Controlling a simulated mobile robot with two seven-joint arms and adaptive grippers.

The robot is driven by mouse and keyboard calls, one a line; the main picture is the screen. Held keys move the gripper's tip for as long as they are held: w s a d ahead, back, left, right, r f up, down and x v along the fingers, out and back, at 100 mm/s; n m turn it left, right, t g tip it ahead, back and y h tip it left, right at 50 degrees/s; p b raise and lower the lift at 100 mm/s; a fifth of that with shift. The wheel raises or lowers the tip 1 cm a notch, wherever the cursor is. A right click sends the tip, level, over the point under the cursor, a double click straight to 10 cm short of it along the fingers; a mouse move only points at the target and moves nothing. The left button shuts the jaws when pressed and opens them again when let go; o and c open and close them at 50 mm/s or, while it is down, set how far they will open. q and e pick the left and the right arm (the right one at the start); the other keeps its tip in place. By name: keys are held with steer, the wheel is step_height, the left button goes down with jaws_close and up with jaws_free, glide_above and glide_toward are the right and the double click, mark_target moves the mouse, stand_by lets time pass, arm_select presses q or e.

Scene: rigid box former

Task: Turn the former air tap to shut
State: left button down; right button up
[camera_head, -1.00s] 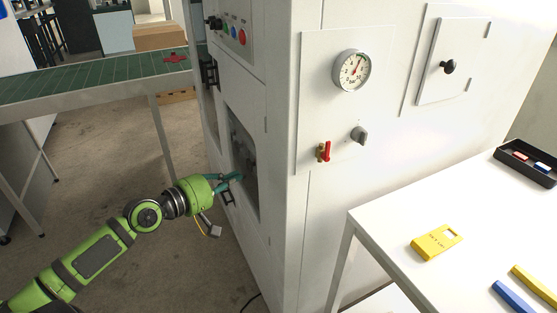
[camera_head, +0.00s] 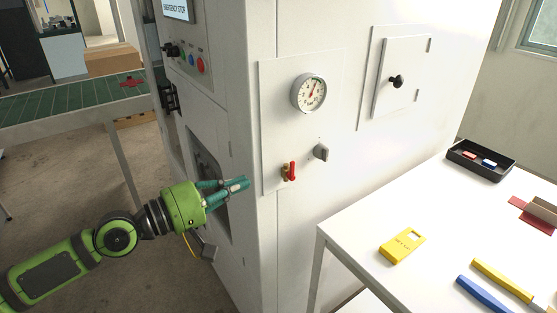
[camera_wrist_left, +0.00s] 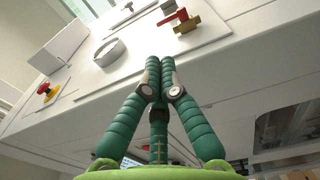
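The air tap (camera_head: 289,172), a red lever on a brass body, sits low on the white panel (camera_head: 270,110) below the round pressure gauge (camera_head: 309,93). The lever stands roughly upright in the head view. The tap also shows near the top of the left wrist view (camera_wrist_left: 184,22), ahead of the fingers and a little to the right. My left gripper (camera_head: 246,184) is left of the tap, apart from it. Its green fingers are together at the tips (camera_wrist_left: 160,64), with nothing seen between them. My right gripper is not in view.
A grey knob (camera_head: 321,152) sits right of the tap. A small door with a black knob (camera_head: 397,81) is farther right. A white table (camera_head: 350,242) with a yellow tag (camera_head: 402,247) stands at the right. A green conveyor (camera_head: 60,112) runs at the left.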

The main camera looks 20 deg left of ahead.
mark_target(291, 163)
arm_select(q)
steer(key=p+x, duration=0.6)
steer(key=x, duration=0.3)
steer(key=shift+d+r, duration=0.1)
steer(key=shift+r, duration=0.05)
steer(key=shift+w+d, duration=0.2)
steer(key=shift+w, duration=0.1)
steer(key=shift+w+d+r+p, duration=0.2)
steer(key=shift+w+r+p, duration=0.05)
steer(key=shift+p, duration=0.15)
stand_by(0.4)
steer(key=shift+w+d, duration=0.1)
steer(key=shift+w+d+r+p, duration=0.35)
steer(key=shift+w+d, duration=0.1)
steer(key=shift+w, duration=0.15)
steer(key=shift+w+d, duration=0.15)
steer(key=shift+w, duration=0.05)
stand_by(0.5)
